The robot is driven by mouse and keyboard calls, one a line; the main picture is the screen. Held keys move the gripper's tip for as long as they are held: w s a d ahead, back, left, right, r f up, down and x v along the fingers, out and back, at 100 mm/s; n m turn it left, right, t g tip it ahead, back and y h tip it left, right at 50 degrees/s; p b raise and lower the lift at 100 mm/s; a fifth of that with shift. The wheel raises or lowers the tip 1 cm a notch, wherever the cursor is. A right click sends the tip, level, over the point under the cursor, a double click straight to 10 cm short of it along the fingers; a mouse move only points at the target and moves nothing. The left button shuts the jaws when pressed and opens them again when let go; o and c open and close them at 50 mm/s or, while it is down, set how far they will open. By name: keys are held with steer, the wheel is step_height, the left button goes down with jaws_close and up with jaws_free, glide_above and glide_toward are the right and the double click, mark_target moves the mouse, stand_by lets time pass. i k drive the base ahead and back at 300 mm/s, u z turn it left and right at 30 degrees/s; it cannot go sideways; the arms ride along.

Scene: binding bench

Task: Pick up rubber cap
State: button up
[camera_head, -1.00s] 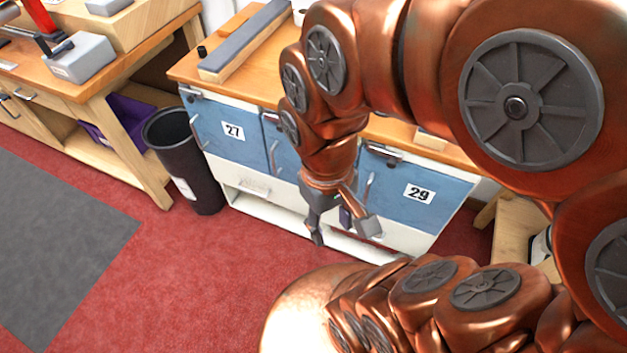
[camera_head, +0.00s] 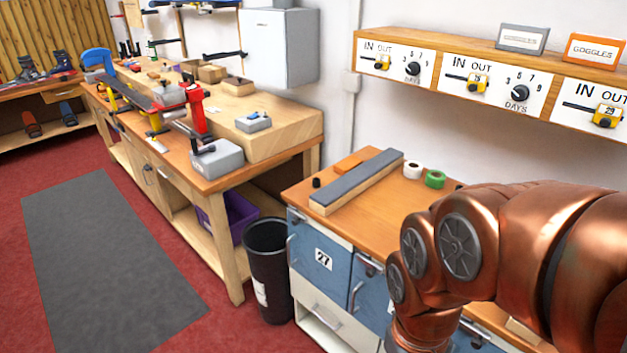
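A small black cylinder (camera_head: 316,182), which looks like the rubber cap, stands on the orange-brown top of the low cabinet (camera_head: 370,220), near its left edge. It is just left of a long wooden block with a grey top (camera_head: 357,181) and apart from it. My arm comes in from the right, and its wrist runs down out of the bottom of the picture. My gripper is below the frame, so its fingers are hidden. Nothing touches the black cylinder.
A black bin (camera_head: 268,272) stands left of the cabinet. A workbench (camera_head: 196,180) with clamps is farther left. A shelf with dials (camera_head: 490,85) hangs above.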

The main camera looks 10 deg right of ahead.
mark_target(316, 182)
steer(key=u, duration=0.15)
steer(key=i, duration=0.6)
steer(key=u, duration=1.55)
